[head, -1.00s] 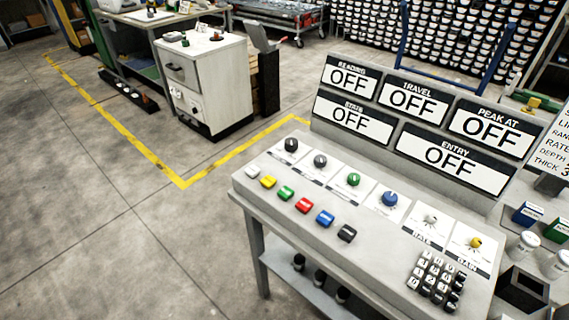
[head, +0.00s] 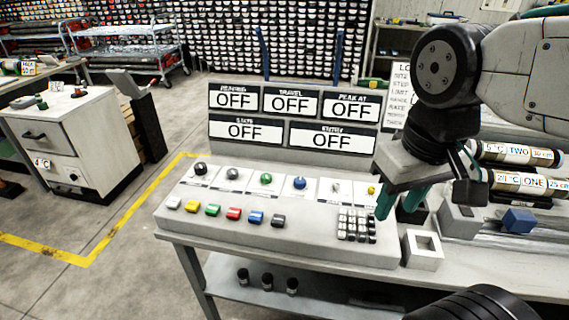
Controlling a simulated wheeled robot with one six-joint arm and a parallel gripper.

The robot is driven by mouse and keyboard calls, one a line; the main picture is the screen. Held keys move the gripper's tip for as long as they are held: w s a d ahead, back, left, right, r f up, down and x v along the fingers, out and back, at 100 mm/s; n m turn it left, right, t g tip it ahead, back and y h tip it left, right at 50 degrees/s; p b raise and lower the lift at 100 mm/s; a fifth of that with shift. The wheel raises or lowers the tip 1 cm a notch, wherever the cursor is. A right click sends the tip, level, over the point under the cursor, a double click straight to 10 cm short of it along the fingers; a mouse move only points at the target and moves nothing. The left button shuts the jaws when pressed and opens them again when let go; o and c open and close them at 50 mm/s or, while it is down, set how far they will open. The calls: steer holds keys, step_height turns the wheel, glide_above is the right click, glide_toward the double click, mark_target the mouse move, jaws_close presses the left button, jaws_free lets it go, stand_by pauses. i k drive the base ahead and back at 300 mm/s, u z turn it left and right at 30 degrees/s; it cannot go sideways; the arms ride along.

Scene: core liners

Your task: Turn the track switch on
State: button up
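A sloped grey console (head: 300,240) stands on a bench. Its upright panel (head: 225,138) has several displays, all reading OFF. A row of knobs crosses the console: black (head: 200,169), grey, green (head: 266,179), blue (head: 300,183), white and yellow (head: 371,190). In front are rocker-like keys in white, yellow (head: 191,206), green, red (head: 233,213), blue and black (head: 278,220). The small labels are too blurred to tell which is the track switch. My gripper (head: 396,212) points down by the console's right end, its teal fingers apart and seemingly empty, partly hiding that end.
A keypad (head: 356,225) of black and white keys sits below the yellow knob. A pale square holder (head: 423,250) and a blue block (head: 519,220) are to the right. Labelled core tubes (head: 520,153) lie behind the arm. A white cabinet (head: 70,140) stands at left.

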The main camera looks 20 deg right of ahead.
mark_target(200, 168)
steer(key=k, duration=1.3)
steer(key=u, duration=0.75)
steer(key=i, duration=1.8)
steer(key=z, duration=0.6)
